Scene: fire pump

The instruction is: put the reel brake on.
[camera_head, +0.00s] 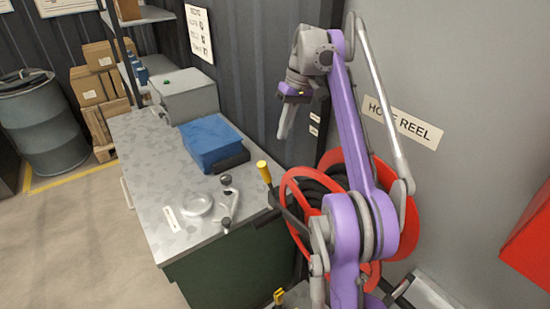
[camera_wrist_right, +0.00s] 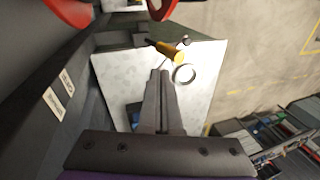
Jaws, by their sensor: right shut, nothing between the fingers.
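The red hose reel (camera_head: 292,180) stands by the wall under the HOSE REEL sign, partly hidden behind my right arm. A dark lever with a yellow grip (camera_head: 264,172) stands up at the reel's left side. The yellow grip also shows in the right wrist view (camera_wrist_right: 168,49), just beyond the fingertips. My right gripper (camera_head: 283,136) is shut and empty, pointing down above and behind the lever, apart from it in the head view. In the wrist view its fingertips (camera_wrist_right: 159,72) look close to the grip, but the gap is hard to judge. My left gripper is not in view.
A metal-topped bench (camera_head: 150,160) left of the reel holds a blue case (camera_head: 208,143), a grey box (camera_head: 186,97), a ring (camera_head: 197,204) and a small metal fitting (camera_head: 230,210). A red box (camera_head: 530,240) is on the right wall. Another yellow part (camera_head: 279,296) shows low down.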

